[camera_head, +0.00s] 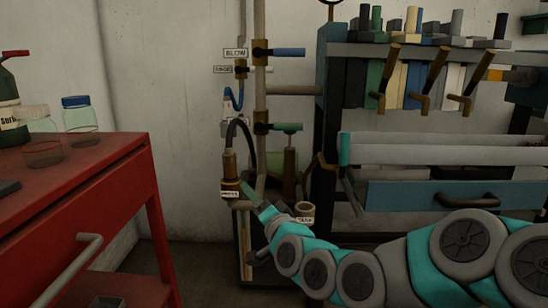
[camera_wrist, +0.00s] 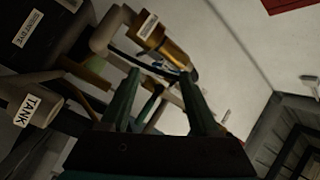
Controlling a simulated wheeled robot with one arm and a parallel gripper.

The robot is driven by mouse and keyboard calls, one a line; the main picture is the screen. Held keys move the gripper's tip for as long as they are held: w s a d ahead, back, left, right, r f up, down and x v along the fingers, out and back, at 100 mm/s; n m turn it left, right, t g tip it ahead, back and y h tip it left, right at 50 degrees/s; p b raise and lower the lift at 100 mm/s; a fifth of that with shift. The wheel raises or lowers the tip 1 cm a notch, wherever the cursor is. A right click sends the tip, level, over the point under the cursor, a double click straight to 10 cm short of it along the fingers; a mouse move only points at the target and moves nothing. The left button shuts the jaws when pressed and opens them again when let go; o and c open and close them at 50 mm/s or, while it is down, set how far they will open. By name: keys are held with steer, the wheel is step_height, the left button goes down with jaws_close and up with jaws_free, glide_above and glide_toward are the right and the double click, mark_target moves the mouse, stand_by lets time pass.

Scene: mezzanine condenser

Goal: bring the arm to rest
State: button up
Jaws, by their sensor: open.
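My arm (camera_head: 330,270) reaches in from the lower right of the head view, bent low across the front of the pipework. My gripper (camera_head: 262,208) is at its far end, close to a brass fitting (camera_head: 229,168) with a black hose. In the wrist view my gripper (camera_wrist: 160,76) shows two dark green fingers standing apart with nothing seen held between them. The brass fitting (camera_wrist: 168,42) lies beyond the fingertips there. I cannot tell whether a finger touches it.
A red cart (camera_head: 95,200) with jars and a bottle stands at left. Pipes carry a blue-handled valve (camera_head: 288,52) and a green-handled valve (camera_head: 287,127). A cup-like port labelled TANK (camera_head: 305,211) is near my wrist. A rack with a blue drawer (camera_head: 440,195) stands at right.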

steer(key=s+d+f+n+g+h+p, duration=0.1)
steer(key=s+d+f+n+g+h, duration=0.1)
steer(key=s+d+f+g, duration=0.3)
steer(key=s+d+f+n+g+h+p, duration=0.1)
steer(key=s+f+n+g, duration=0.1)
steer(key=s+f, duration=0.35)
steer(key=s+d+f+n+g+h+p, duration=0.1)
steer(key=s+d+f+n+g+h, duration=0.2)
steer(key=s, duration=0.4)
steer(key=s+d+g+h, duration=0.1)
steer(key=s+d+g, duration=0.2)
steer(key=s, duration=0.5)
steer(key=s+d+m+g+p, duration=0.1)
steer(key=s+d, duration=0.3)
steer(key=s, duration=0.4)
steer(key=s+d+r+g+h+p, duration=0.1)
steer(key=s+d+g, duration=0.2)
steer(key=s, duration=0.5)
steer(key=shift+d+g+h, duration=0.3)
steer(key=shift+d+g, duration=0.05)
steer(key=shift+g, duration=0.45)
